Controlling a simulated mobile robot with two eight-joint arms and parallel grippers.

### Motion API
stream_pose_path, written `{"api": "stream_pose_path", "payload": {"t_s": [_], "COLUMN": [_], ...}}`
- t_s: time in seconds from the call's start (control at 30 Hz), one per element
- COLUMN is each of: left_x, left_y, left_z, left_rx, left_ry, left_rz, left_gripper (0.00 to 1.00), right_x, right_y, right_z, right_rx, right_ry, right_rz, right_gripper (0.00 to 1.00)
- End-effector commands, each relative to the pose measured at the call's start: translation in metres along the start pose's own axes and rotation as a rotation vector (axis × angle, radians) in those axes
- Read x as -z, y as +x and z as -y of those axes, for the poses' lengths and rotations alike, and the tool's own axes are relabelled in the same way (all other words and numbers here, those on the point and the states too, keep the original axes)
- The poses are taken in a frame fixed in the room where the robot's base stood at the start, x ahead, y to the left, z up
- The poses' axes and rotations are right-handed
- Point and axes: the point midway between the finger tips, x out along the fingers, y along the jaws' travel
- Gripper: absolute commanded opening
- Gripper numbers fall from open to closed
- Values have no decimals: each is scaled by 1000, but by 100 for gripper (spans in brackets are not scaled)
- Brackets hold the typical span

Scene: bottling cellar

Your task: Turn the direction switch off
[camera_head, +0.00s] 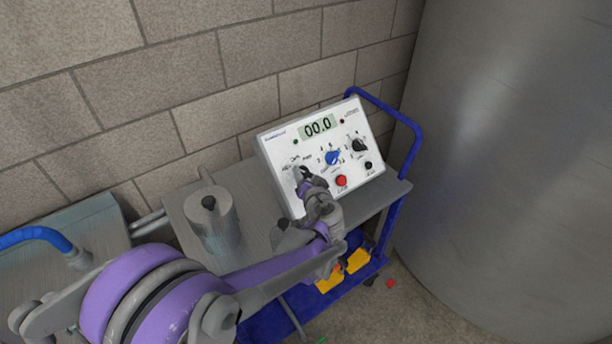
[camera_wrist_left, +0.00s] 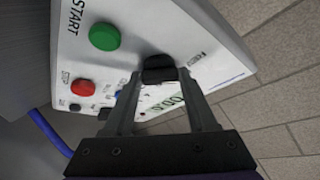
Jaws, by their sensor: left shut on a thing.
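The white control box (camera_head: 283,150) stands tilted on the cart, with a display (camera_head: 319,127) reading 00.0. My left gripper (camera_head: 303,177) is at the left part of its front panel and hides the switch there in the head view. In the left wrist view, the dark direction switch (camera_wrist_left: 159,69) sits between the fingertips of my left gripper (camera_wrist_left: 160,76). The gripper is shut on it. The switch's exact setting cannot be told. My right gripper is not in view.
Close by on the panel are a green START button (camera_wrist_left: 104,36), a red STOP button (camera_head: 341,181), a blue knob (camera_head: 332,157) and a black knob (camera_head: 358,146). A metal cylinder (camera_head: 211,222) stands left of the box. A large tank (camera_head: 510,170) is at right, a block wall (camera_head: 200,70) behind.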

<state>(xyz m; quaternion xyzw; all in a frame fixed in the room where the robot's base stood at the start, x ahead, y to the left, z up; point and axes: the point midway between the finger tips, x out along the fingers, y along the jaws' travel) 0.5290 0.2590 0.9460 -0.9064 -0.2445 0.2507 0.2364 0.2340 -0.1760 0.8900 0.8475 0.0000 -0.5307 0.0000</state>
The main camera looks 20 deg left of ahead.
Motion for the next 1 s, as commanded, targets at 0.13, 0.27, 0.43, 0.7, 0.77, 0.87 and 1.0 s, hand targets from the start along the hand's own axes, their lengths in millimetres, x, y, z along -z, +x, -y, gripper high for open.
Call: {"api": "stream_pose_path", "payload": {"t_s": [0.13, 0.27, 0.43, 0.7, 0.77, 0.87, 1.0], "left_x": [-1, 0, 0, 1, 1, 1, 2], "left_y": [0, 0, 0, 1, 1, 1, 2], "left_z": [2, 3, 5, 7, 7, 7, 8], "left_rx": [-38, -88, -160, -263, -282, -308, -335], "left_ry": [69, 154, 280, 464, 496, 546, 595], "left_rz": [2, 2, 2, 3, 2, 2, 3], "left_gripper": [2, 2, 2, 2, 2, 2, 2], "right_x": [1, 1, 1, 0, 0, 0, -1], "right_y": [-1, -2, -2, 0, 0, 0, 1], "right_z": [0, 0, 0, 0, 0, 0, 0], "right_rx": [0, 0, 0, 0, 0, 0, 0], "right_ry": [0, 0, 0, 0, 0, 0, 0], "right_rz": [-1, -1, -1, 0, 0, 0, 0], "right_gripper": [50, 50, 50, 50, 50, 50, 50]}}
